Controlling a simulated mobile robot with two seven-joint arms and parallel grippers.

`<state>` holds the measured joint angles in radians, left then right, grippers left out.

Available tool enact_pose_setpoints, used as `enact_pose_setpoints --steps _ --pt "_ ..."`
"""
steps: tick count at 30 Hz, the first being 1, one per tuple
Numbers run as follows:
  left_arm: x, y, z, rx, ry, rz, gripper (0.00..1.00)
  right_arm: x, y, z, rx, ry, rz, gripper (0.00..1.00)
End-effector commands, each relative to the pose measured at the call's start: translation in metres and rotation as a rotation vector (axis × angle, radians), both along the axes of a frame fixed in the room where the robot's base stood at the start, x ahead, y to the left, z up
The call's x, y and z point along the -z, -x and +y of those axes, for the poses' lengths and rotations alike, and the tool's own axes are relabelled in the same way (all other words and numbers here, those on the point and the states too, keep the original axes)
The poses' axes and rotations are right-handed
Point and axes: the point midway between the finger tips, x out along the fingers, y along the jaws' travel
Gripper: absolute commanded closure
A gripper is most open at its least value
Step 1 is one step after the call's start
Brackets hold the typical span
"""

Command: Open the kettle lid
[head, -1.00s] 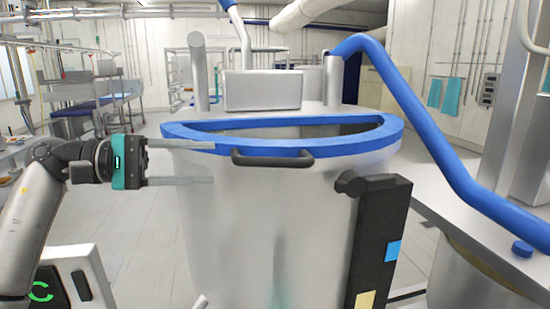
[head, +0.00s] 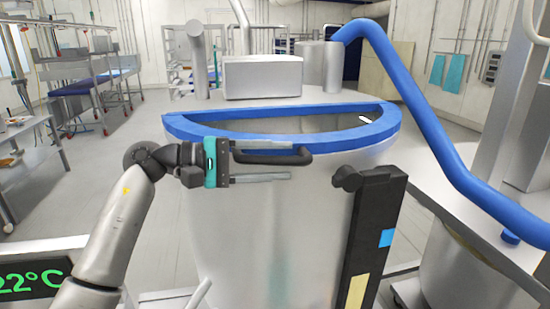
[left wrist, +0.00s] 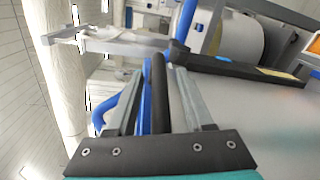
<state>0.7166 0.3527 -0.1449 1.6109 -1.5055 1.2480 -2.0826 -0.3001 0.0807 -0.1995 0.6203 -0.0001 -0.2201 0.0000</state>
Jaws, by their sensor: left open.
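The kettle (head: 270,220) is a large steel vessel in the middle of the head view. A blue half-round rim (head: 330,140) runs around its top front, framing a dark half-round area. A black bar handle (head: 303,157) sticks out below the front of the rim. My left gripper (head: 290,161) is open in front of the kettle, one finger above and one below the handle. In the left wrist view the handle (left wrist: 158,95) runs between the two fingers (left wrist: 157,85), and they are not closed on it. My right gripper is not in view.
A black upright box (head: 371,235) with blue and yellow labels is fixed to the kettle's right front. A thick blue pipe (head: 415,110) slopes down at the right. A grey box (head: 262,78) sits on the kettle's top. Open floor (head: 125,190) lies to the left.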

Motion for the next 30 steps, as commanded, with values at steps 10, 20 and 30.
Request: enact_pose_setpoints --steps 10,20,30 --pt "-0.0003 0.0002 0.0003 0.000 0.000 0.000 0.80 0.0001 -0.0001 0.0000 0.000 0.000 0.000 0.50" --pt "-0.0003 0.0003 0.0004 0.001 0.000 0.000 1.00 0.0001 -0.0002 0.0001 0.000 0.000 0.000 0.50" --pt "-0.0003 0.0003 0.0005 0.001 0.000 0.000 1.00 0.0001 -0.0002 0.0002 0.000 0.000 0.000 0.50"
